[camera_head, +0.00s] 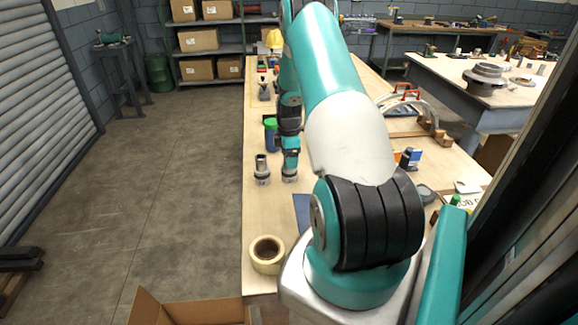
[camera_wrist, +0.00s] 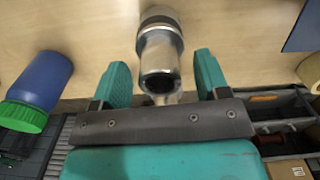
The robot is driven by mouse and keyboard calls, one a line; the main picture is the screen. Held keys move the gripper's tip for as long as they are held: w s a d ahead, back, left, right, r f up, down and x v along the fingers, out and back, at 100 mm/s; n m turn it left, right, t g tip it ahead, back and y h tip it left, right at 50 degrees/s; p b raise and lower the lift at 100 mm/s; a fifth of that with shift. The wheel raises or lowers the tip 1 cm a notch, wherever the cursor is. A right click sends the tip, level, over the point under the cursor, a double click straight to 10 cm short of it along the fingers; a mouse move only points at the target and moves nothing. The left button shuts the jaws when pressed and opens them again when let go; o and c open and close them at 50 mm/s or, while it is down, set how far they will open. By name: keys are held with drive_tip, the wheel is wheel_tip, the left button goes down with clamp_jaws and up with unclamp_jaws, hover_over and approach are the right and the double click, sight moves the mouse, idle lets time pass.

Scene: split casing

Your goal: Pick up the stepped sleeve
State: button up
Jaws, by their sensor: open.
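The stepped sleeve (camera_wrist: 160,48) is a silver metal cylinder, with a wide dark-banded base, a narrower body and an open hollow end facing the wrist camera. It stands on the wooden bench. My gripper (camera_wrist: 161,78) is open, and the sleeve's upper end shows between its two teal fingers, with a gap on each side.
A blue jar with a green lid (camera_head: 270,132) stands behind. A tape roll (camera_head: 266,255) and a dark blue sheet (camera_head: 302,210) lie nearer. The bench's left edge (camera_head: 244,215) is close.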

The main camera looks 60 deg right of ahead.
drive_tip(key=shift+f, duration=1)
clamp_jaws()
drive_tip(key=shift+r, duration=0.1)
drive_tip(key=shift+r, duration=0.15)
